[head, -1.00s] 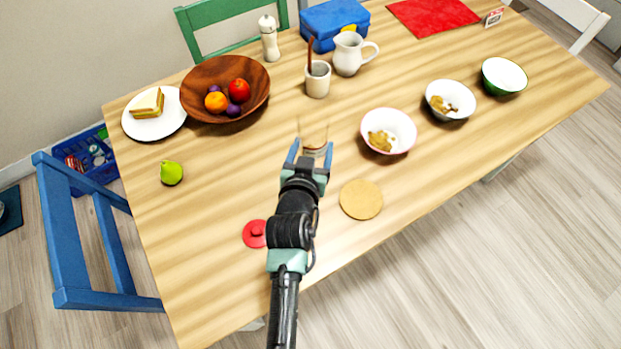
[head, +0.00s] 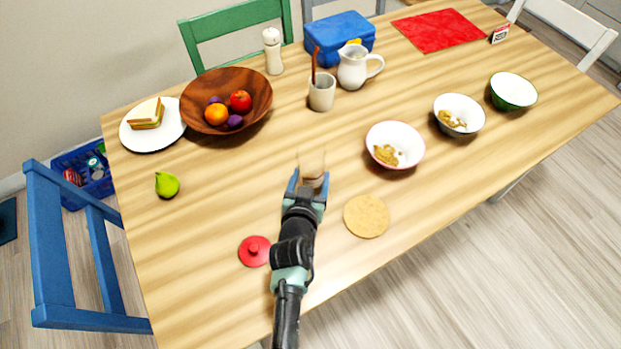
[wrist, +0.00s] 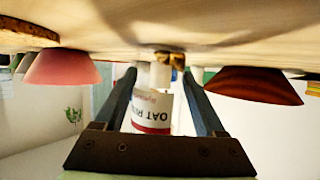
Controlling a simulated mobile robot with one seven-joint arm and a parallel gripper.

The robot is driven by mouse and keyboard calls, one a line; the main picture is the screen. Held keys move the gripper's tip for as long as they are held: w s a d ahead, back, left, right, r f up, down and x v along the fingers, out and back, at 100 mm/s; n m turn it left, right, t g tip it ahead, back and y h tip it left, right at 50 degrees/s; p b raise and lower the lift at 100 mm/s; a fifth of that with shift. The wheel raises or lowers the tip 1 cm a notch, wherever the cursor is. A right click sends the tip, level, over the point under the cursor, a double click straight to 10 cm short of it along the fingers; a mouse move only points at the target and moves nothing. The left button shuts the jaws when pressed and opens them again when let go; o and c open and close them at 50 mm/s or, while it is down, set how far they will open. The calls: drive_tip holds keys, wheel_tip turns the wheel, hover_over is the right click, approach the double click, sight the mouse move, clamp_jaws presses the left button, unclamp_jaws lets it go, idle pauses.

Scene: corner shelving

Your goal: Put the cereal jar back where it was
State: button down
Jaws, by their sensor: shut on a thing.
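The cereal jar (head: 312,165) is clear, with a pale, red-edged label. My gripper (head: 308,182) is shut on it, left of the pink-rimmed bowl and behind the round cork mat (head: 367,216). The wrist view, which is upside down, shows the jar's label (wrist: 151,112) between my fingers (wrist: 158,105) with lettering starting "OAT". The jar looks about upright. I cannot tell whether its base touches the table. A red knobbed lid (head: 254,251) lies on the table left of my arm.
Cereal lies in the pink-rimmed bowl (head: 395,145) and the dark-sided bowl (head: 459,115); the green bowl (head: 513,91) looks empty. A wooden fruit bowl (head: 258,108), mug (head: 321,94) and jug (head: 353,69) stand behind. A pear (head: 167,185) sits left. The cork mat is bare.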

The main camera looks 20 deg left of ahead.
drive_tip(key=shift+r, duration=0.1)
unclamp_jaws()
drive_tip(key=shift+r, duration=0.1)
drive_tip(key=p+v, duration=0.2)
drive_tip(key=v, duration=1)
drive_tip(key=shift+s, duration=0.1)
